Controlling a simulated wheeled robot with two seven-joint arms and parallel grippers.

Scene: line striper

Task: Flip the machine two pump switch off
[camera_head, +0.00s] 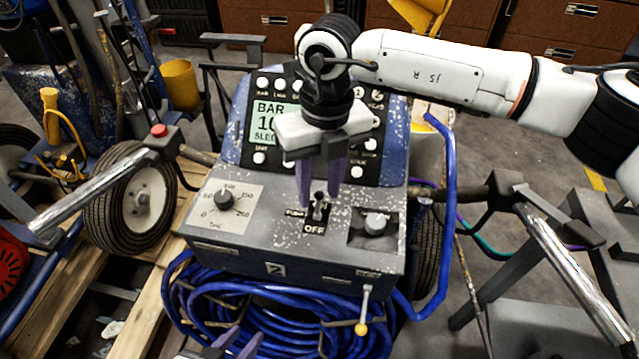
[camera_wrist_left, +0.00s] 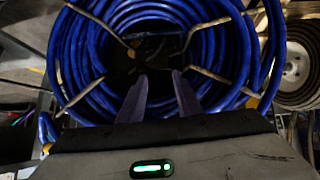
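The machine two (camera_head: 276,268) is a dark blue-grey console with a "2" on its front edge. Its pump switch (camera_head: 319,210) is a small toggle on a black plate, with a "PUMP" label to its left and "OFF" below. The lever seems to point up, away from "OFF", but is partly obscured. My right gripper (camera_head: 320,202) points down just over the switch, its purple fingers apart with nothing between them that I can make out; contact cannot be told. My left gripper (camera_head: 236,346) is low in front of the machine; the left wrist view shows its fingers (camera_wrist_left: 160,76) apart and empty.
A pressure dial (camera_head: 224,198) lies left of the switch and another knob (camera_head: 376,223) close on its right. A lit display (camera_head: 268,121) stands behind. Coiled blue hose (camera_head: 270,310) hangs below the console, near my left gripper. Metal handlebars (camera_head: 575,270) flank the machine.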

